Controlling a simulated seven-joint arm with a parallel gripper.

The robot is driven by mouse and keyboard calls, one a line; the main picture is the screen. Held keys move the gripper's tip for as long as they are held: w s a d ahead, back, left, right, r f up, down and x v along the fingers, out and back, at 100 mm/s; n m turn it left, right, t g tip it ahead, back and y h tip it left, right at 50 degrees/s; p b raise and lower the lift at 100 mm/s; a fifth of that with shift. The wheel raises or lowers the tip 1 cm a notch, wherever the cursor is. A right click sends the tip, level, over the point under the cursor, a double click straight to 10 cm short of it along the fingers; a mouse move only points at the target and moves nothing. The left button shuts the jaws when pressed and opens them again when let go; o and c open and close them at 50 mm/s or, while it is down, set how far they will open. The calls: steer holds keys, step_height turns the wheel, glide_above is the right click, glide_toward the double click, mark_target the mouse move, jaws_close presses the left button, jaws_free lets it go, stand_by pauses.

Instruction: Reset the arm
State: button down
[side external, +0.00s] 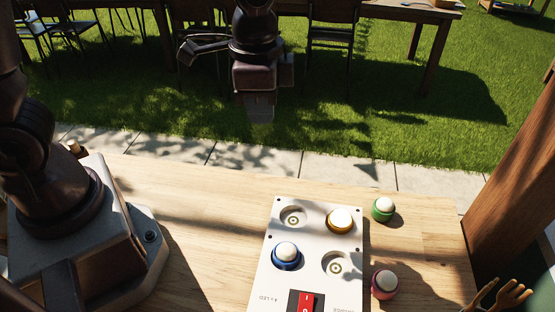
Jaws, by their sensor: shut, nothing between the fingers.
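My gripper (261,112) hangs in the upper middle of the side external view, well above the table and the white panel. Its fingers point down, are shut and hold nothing. The rest of my arm leaves the top of the picture. My base stands on the table at the left.
The wooden table (205,225) bears a white panel (313,245) with a blue-ringed button (286,255), a yellow-ringed button (341,220), two round sockets and a red switch (306,302). A green-ringed button (383,209) and a pink-ringed button (384,284) stand right of it. A wooden post (515,165) rises at right.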

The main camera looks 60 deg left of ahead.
steer(key=s+a+r+n+t, duration=0.5)
steer(key=s+a+r+n, duration=0.2)
steer(key=s+r, duration=0.3)
steer(key=shift+s+a, duration=0.65)
steer(key=shift+s, duration=0.2)
